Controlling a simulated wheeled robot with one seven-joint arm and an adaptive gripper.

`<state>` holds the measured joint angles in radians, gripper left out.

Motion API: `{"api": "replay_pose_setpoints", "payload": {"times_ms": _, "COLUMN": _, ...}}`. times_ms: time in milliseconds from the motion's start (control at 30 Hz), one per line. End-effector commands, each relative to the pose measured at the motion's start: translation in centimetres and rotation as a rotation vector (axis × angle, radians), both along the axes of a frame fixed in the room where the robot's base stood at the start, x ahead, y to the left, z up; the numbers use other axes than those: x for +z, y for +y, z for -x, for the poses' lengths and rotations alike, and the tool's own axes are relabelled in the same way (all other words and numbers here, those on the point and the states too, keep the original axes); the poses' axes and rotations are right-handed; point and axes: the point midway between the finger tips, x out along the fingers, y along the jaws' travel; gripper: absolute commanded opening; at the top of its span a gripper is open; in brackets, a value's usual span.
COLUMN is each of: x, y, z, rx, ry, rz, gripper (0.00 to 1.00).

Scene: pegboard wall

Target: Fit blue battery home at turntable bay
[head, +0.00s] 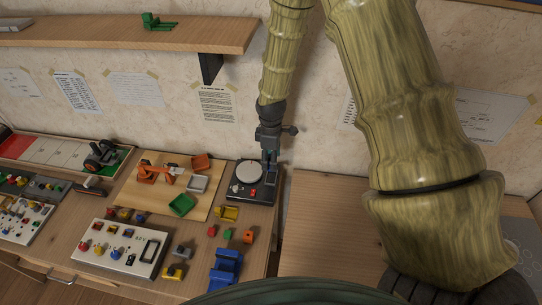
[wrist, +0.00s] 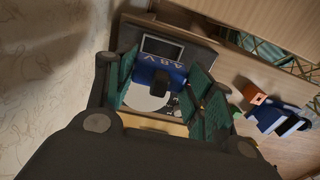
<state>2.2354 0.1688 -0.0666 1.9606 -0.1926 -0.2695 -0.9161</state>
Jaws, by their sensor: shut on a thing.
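In the head view my gripper (head: 269,154) points down at the back right of the turntable unit (head: 239,193); the battery is hard to make out there. In the wrist view a framed grey rectangular recess (wrist: 177,48) lies just beyond the battery. Whether the battery touches it, I cannot tell.
Small coloured blocks (head: 229,234) and a blue holder (head: 225,267) lie in front of the turntable unit. The wall is close behind. The wooden surface at right (head: 325,215) looks clear.

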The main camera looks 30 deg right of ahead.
Motion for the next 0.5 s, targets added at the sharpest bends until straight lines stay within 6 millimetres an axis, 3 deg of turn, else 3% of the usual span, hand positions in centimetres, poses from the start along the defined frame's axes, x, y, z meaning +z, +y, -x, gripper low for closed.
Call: {"api": "replay_pose_setpoints", "payload": {"times_ms": 500, "x": -3.6, "y": -0.1, "z": 0.1, "rx": -0.003, "ry": 0.001, "rz": 0.0, "gripper": 0.27}}
